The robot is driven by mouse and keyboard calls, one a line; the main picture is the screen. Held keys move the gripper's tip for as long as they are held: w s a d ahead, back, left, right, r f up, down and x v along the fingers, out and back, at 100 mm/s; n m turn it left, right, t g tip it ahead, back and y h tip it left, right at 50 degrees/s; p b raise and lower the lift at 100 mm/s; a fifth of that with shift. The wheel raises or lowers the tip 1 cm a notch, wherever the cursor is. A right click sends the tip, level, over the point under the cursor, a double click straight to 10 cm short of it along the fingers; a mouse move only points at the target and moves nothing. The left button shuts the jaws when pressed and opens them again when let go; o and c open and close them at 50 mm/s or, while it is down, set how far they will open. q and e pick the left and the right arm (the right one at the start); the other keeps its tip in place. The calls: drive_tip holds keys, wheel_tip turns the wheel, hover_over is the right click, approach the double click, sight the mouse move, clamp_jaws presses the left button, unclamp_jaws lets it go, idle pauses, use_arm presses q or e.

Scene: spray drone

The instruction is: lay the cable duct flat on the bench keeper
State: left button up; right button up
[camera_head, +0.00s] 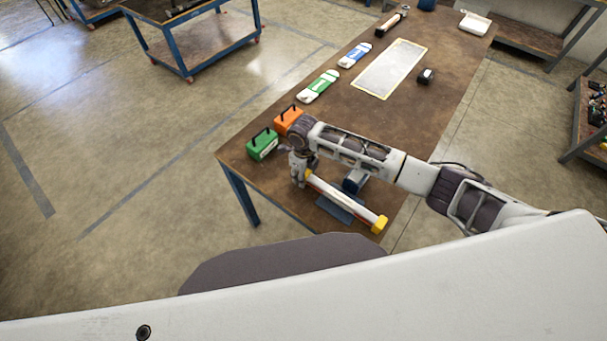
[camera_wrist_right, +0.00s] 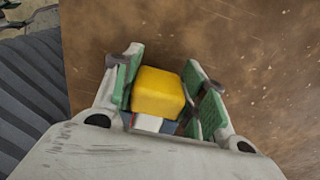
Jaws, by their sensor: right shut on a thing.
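The cable duct (camera_head: 340,195) is a long white bar with a yellow block at its right end, near the front of the bench. My right gripper (camera_head: 299,179) is shut on its far-left end. In the right wrist view a yellow end block (camera_wrist_right: 157,92) sits between the green finger pads of my right gripper (camera_wrist_right: 165,88). A dark blue-grey flat piece (camera_head: 334,209), probably the bench keeper, shows under and in front of the duct. I cannot tell whether the duct touches it. My left gripper is not in view.
A green box (camera_head: 262,144) and an orange box (camera_head: 288,120) with black handles stand just beyond my right gripper. A blue-grey block (camera_head: 355,181) is beside the duct. Further back on the brown bench (camera_head: 440,82) lie green and blue packs and a pale framed panel (camera_head: 391,69).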

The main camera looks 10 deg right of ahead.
drive_tip(key=shift+f+b, duration=0.3)
drive_tip(key=shift+f, duration=0.2)
idle(0.6)
drive_tip(key=o, duration=1.3)
drive_tip(key=shift+c, duration=0.2)
drive_tip(key=shift+r, duration=0.15)
drive_tip(key=shift+r, duration=5.85)
